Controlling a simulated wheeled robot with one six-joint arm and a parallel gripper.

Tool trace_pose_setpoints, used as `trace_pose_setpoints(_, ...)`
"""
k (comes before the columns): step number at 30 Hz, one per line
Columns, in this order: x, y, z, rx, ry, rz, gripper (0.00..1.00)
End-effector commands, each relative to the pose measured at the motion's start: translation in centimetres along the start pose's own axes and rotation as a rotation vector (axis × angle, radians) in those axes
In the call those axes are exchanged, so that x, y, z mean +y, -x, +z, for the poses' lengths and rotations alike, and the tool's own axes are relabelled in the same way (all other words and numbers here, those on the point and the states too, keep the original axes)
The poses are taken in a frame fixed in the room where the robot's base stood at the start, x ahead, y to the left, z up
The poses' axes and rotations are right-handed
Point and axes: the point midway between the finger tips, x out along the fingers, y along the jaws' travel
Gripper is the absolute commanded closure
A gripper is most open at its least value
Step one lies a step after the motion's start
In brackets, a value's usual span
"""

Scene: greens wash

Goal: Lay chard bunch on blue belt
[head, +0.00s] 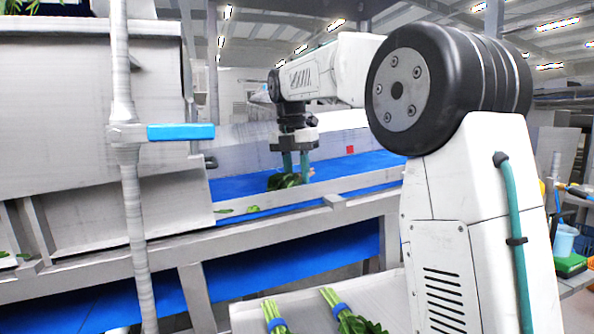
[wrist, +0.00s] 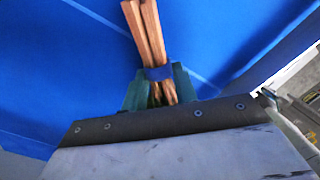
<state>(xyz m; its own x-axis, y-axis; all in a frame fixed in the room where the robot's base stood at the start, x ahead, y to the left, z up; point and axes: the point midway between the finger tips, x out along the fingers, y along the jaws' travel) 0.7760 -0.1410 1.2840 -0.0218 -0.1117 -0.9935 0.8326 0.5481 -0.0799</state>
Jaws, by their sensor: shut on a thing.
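My gripper (head: 296,172) is over the blue belt (head: 235,187), with its teal fingers pointing down. It is shut on the chard bunch (head: 281,181), whose dark green leaves show at the fingertips in the head view. In the wrist view the chard bunch's orange-brown stems (wrist: 146,30) and blue band show between the gripper's fingers (wrist: 158,85), with the blue belt (wrist: 60,60) behind them. The bunch is at or just above the belt; I cannot tell whether it touches. The wrist view hides most of its leaves.
Two green-stemmed bunches with blue bands, one at left (head: 273,317) and one at right (head: 345,312), lie on a pale surface in front. Loose leaves (head: 238,209) lie near the belt's front edge. A grey metal housing and a post (head: 135,200) stand at left.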

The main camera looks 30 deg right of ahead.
Motion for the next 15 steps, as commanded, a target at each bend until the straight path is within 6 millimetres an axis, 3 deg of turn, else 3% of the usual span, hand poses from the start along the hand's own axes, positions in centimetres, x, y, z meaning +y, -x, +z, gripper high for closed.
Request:
trace_pose_setpoints(2,-0.01,0.02,0.00,0.000,0.000,0.000,0.95)
trace_pose_setpoints(3,-0.01,0.03,0.00,0.000,0.000,0.000,0.63)
trace_pose_setpoints(5,-0.01,0.03,0.00,0.000,0.000,0.000,0.47)
trace_pose_setpoints(15,0.00,0.05,0.00,0.000,0.000,0.000,0.46)
